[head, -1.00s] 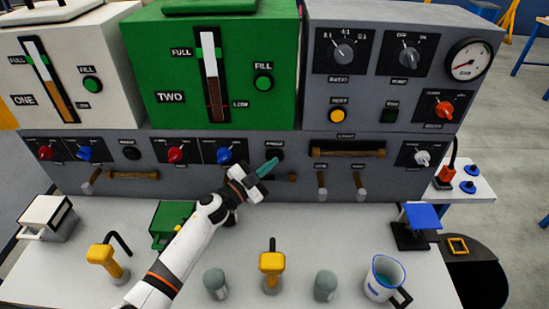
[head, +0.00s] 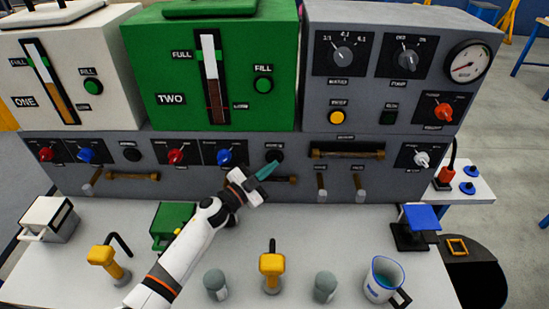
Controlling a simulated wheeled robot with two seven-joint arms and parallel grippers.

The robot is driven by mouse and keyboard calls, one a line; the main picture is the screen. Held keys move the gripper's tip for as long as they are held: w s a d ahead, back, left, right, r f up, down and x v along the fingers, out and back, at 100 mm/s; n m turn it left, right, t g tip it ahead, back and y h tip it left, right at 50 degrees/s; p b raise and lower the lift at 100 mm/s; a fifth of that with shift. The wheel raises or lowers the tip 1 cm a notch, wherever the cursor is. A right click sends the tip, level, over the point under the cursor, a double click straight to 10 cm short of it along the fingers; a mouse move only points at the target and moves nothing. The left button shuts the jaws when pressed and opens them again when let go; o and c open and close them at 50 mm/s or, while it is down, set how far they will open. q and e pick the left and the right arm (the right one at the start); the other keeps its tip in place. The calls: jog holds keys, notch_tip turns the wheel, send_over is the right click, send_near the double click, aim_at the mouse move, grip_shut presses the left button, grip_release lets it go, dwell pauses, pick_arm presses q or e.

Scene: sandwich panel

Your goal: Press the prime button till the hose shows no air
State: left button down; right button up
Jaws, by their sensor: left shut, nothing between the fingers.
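My left gripper (head: 266,169) has teal fingers shut with nothing between them. It is in front of the grey panel, its tips just below a round black button (head: 275,155); I cannot tell whether they touch it. A similar black button (head: 130,154) is on the panel's left part. The labels above both are too small to read surely. A brownish horizontal tube (head: 135,176) lies below the left button. Another tube (head: 292,180) is partly hidden behind my left gripper. No air bubbles can be made out in either. My right gripper is not in view.
Red (head: 176,157) and blue (head: 224,157) knobs flank the gripper's left. Tank TWO (head: 147,50) stands above. Yellow-handled tools (head: 271,265), grey-green cylinders (head: 325,286) and a jug (head: 383,281) stand on the white table in front. A larger tube (head: 347,154) is right.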

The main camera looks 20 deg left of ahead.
pick_arm(q)
jog(key=shift+s, duration=0.3)
jog(key=shift+d, duration=0.1)
jog(key=s+p, duration=0.1)
jog(key=s, duration=0.1)
jog(key=s+d+p, duration=0.1)
jog(key=s, duration=0.1)
jog(key=shift+s+d, duration=0.15)
jog(key=shift+s, duration=0.25)
dwell(1.3)
